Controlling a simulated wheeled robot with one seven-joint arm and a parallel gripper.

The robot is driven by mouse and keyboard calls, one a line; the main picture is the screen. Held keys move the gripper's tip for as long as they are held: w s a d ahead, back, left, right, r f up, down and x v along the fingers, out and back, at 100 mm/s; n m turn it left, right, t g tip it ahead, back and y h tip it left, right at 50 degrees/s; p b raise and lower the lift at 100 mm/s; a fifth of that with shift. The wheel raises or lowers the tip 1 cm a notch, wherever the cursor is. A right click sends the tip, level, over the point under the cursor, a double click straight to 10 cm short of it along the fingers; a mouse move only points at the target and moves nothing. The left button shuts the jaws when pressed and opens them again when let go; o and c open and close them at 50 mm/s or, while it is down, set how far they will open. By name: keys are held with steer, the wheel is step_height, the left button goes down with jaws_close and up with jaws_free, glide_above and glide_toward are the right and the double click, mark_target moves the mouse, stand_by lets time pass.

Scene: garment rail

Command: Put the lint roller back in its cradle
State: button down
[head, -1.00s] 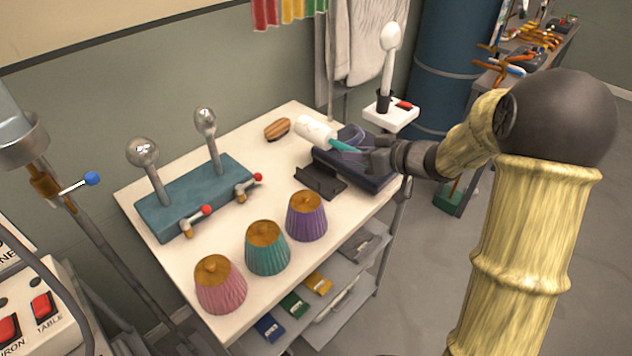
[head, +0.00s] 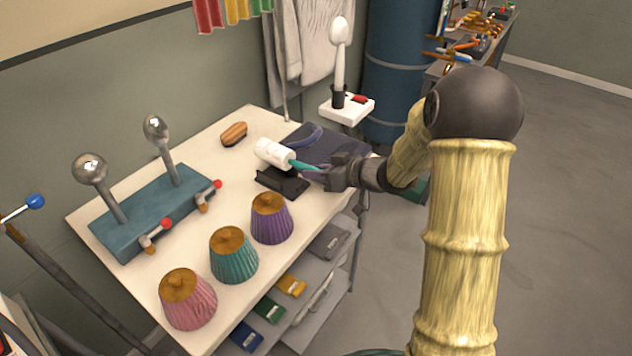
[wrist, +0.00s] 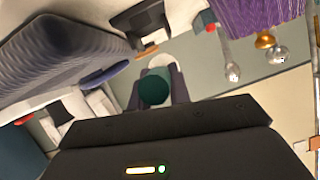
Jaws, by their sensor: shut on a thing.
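The lint roller has a white roll (head: 273,153) and a teal handle (head: 303,165). My gripper (head: 325,174) is shut on the handle, with the roll pointing left over the table. In the wrist view the teal handle end (wrist: 153,91) sits between the fingers (wrist: 158,92), and the white roll lies beyond it. The black cradle (head: 283,183) stands on the table just below the roller in the head view; it also shows in the wrist view (wrist: 141,20). The roller appears above the cradle and apart from it, though the exact gap is hard to tell.
Folded dark cloth (head: 325,143) lies right behind the cradle. Purple (head: 271,218), teal (head: 233,255) and pink (head: 188,300) pleated shades stand along the table's front. A wooden brush (head: 234,133) and a teal base (head: 155,212) with metal balls stand left.

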steer(key=shift+f, duration=1.6)
steer(key=shift+f+b, duration=0.35)
steer(key=shift+f, duration=0.3)
steer(key=c, duration=1.3)
jaws_free()
steer(key=shift+r, duration=0.55)
steer(key=p+v, duration=0.1)
steer(key=v, duration=1.1)
steer(key=shift+w+r, duration=0.1)
steer(key=shift+r, duration=0.05)
